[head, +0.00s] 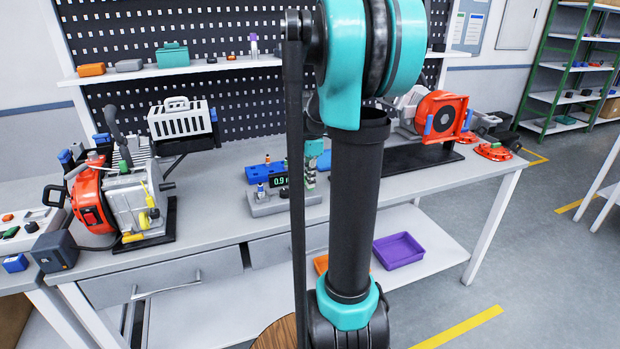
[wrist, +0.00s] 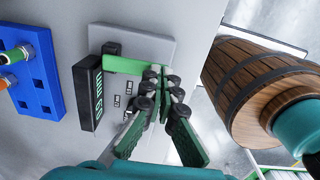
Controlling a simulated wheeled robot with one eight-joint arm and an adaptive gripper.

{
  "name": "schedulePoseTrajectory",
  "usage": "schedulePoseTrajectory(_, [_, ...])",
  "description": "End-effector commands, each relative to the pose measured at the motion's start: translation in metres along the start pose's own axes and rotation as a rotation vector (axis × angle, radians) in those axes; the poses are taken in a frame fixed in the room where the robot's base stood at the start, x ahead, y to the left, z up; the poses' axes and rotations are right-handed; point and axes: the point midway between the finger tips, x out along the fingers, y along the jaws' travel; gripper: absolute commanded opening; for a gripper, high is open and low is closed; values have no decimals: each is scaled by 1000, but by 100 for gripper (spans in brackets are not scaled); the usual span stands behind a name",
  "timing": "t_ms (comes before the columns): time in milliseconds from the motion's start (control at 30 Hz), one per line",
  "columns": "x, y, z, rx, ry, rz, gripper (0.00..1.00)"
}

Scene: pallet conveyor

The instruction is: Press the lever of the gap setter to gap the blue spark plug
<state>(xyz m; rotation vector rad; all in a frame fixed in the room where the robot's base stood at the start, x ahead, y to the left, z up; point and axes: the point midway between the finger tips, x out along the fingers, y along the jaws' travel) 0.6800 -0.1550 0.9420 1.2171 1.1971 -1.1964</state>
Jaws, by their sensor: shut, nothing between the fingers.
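The gap setter (head: 268,207) is a grey block on the bench with a dark display that reads about 0.9. In the wrist view, the gap setter (wrist: 150,42) has a green lever (wrist: 125,65) running across it toward my fingertips. My gripper (wrist: 162,76) is shut and empty, its fingertips at or just over the lever's end; I cannot tell whether they touch. In the head view my gripper (head: 310,178) is partly hidden behind my arm. A small plug with a blue part (head: 261,190) stands at the setter's left end; it is hidden in the wrist view.
A blue rack (wrist: 38,78) beside the setter holds a green plug (wrist: 18,52) and an orange plug (wrist: 8,82). An orange engine (head: 90,205) stands on the bench at left, and another orange machine (head: 440,115) at right. The bench front (head: 220,225) is clear.

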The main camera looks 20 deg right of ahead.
Motion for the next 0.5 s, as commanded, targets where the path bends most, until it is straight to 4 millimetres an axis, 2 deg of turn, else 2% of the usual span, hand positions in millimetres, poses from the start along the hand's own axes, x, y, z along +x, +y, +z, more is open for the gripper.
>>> schedulePoseTrajectory(167, [10, -6, 0, 1, 0, 84, 0])
schedulePoseTrajectory(500, [8, -5, 0, 0, 0, 80, 0])
